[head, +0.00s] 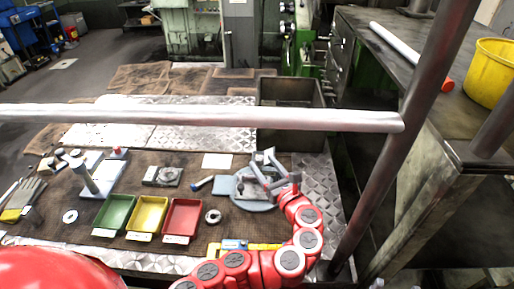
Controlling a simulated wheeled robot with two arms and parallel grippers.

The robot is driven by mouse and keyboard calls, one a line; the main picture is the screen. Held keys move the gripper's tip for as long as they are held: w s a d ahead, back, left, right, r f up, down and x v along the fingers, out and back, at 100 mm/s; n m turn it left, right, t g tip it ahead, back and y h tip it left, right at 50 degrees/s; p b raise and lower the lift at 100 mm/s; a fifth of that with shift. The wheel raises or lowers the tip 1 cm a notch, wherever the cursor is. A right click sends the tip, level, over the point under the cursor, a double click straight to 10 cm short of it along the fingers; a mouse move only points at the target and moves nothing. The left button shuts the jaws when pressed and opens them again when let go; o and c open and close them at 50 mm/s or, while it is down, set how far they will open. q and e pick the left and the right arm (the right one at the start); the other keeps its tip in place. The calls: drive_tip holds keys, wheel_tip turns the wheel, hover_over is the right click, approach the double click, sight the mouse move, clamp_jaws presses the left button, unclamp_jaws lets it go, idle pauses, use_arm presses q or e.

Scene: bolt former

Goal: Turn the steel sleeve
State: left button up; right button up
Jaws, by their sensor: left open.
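My left arm is red and rises from the bottom edge. Its grey left gripper (258,176) is open over a round blue-grey fixture (262,205) on the brown mat. A small dark upright piece (241,186) stands at the fixture's left side, close to the fingers. The gripper hides part of the fixture, so I cannot tell if the steel sleeve is there or if a finger touches it. A short steel ring (213,216) lies on the mat left of the fixture. My right gripper is not in view.
Green (114,214), yellow (148,214) and red (182,217) trays stand left of the ring. A plate with an upright cylinder (86,178) is farther left. A pale rail (200,116) crosses the view, joining a dark post (402,130) at right.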

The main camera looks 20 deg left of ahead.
sight(257, 157)
use_arm(q)
drive_tip(key=p+x, duration=0.1)
drive_tip(key=x, duration=0.4)
drive_tip(key=shift+s+a+r+p, duration=0.1)
drive_tip(key=shift+a+p, duration=0.15)
drive_tip(key=shift+p, duration=0.05)
drive_tip(key=shift+w+a, duration=0.15)
drive_tip(key=shift+w, duration=0.15)
clamp_jaws()
